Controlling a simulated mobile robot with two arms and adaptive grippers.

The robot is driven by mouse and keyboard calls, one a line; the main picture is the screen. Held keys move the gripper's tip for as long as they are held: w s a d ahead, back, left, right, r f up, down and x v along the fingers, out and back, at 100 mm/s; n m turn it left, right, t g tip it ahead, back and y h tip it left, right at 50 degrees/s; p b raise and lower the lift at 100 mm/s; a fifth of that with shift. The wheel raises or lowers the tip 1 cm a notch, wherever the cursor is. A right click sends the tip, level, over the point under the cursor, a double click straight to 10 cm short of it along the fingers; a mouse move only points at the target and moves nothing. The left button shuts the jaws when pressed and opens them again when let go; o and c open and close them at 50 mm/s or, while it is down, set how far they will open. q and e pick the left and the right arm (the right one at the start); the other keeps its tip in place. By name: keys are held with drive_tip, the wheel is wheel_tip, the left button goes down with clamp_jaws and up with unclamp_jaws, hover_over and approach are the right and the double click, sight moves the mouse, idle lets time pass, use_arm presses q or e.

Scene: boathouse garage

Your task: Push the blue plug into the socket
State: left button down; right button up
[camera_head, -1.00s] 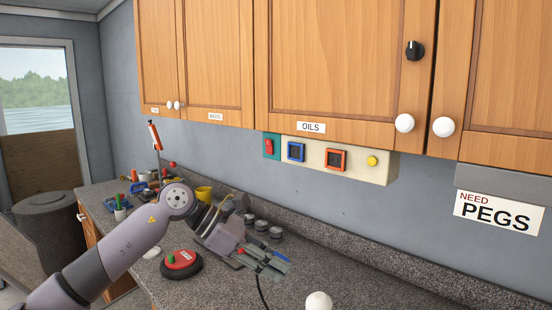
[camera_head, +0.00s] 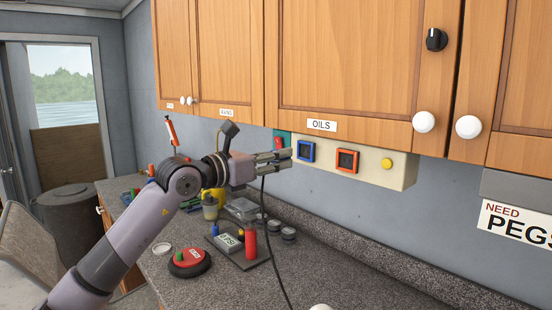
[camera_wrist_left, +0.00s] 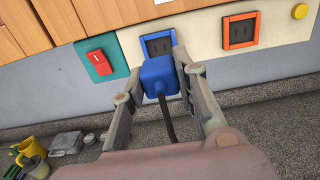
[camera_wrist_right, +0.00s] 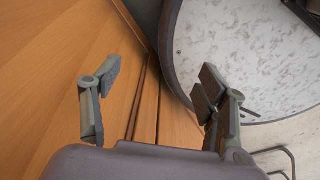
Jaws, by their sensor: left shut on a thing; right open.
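My left gripper (camera_head: 288,160) is shut on the blue plug (camera_wrist_left: 160,77), which shows between its fingers in the left wrist view. The fingers hide the plug in the head view. Its black cable (camera_head: 266,225) hangs to the counter. The blue-framed socket (camera_head: 306,151) is on the cream panel; in the left wrist view the socket (camera_wrist_left: 159,44) lies just beyond the plug, which overlaps its lower edge. I cannot tell the exact gap. An orange-framed socket (camera_head: 347,160) is to its right. My right gripper (camera_wrist_right: 160,86) is open and empty in the right wrist view.
A red switch (camera_wrist_left: 98,62) on a teal plate is left of the blue socket. A yellow button (camera_head: 387,163) is at the panel's right. Cabinets (camera_head: 360,60) overhang the panel. A red button (camera_head: 188,258) and a black tray (camera_head: 253,263) with a red cylinder stand below on the counter.

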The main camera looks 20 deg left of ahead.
sight(306, 150)
use_arm(q)
drive_tip(key=shift+f, duration=0.1)
drive_tip(key=shift+p+x, duration=0.8)
drive_tip(key=shift+x, duration=1.6)
drive_tip(key=shift+b, duration=0.35)
drive_tip(key=shift+p+x, duration=0.45)
drive_tip(key=shift+x, duration=0.45)
drive_tip(key=c, duration=1.2)
unclamp_jaws()
drive_tip(key=shift+a, duration=0.1)
